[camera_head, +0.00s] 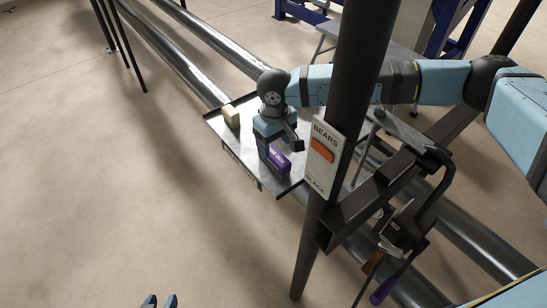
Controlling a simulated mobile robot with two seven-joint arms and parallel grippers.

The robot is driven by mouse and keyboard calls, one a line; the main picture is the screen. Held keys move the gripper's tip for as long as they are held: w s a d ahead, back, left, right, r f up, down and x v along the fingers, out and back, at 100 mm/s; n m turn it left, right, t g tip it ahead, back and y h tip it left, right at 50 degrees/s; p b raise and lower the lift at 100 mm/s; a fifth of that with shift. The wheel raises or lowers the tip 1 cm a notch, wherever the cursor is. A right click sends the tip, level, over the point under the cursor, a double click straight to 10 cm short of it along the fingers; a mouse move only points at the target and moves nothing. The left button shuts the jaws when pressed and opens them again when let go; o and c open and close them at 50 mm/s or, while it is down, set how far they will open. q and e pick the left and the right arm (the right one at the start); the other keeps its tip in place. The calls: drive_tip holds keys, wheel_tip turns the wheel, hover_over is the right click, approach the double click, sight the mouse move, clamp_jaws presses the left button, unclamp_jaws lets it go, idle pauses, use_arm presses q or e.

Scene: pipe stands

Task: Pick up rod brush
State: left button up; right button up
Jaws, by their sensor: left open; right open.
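I cannot clearly make out a rod brush in the head view. Several long thin tools hang at the dark rack right of the post; one has a purple handle (383,292), and one is a thin grey rod (361,158) with a round dark top. My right arm reaches in from the right behind the post. My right gripper (292,142) is over the tray, close to a purple box (279,161); its fingers are small and partly hidden, and I see nothing held. My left gripper (160,301) shows only two blue fingertips at the bottom edge, apart and empty.
A dark vertical post (351,85) with a white sign (321,157) stands in front of my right arm. A dark rack (375,205) juts right. The left floor is clear.

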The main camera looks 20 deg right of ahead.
sight(274, 152)
drive_tip(key=f, duration=0.5)
drive_tip(key=shift+s+a+f+p, duration=0.1)
drive_tip(key=shift+s+a+p, duration=0.1)
drive_tip(key=shift+p, duration=0.15)
drive_tip(key=shift+f, duration=0.3)
drive_tip(key=c, duration=1)
drive_tip(key=shift+r, duration=0.15)
drive_tip(key=shift+c, duration=0.2)
drive_tip(key=shift+r, duration=0.2)
wheel_tip(274, 152, up, 19)
drive_tip(key=b, duration=0.1)
drive_tip(key=shift+r, duration=0.2)
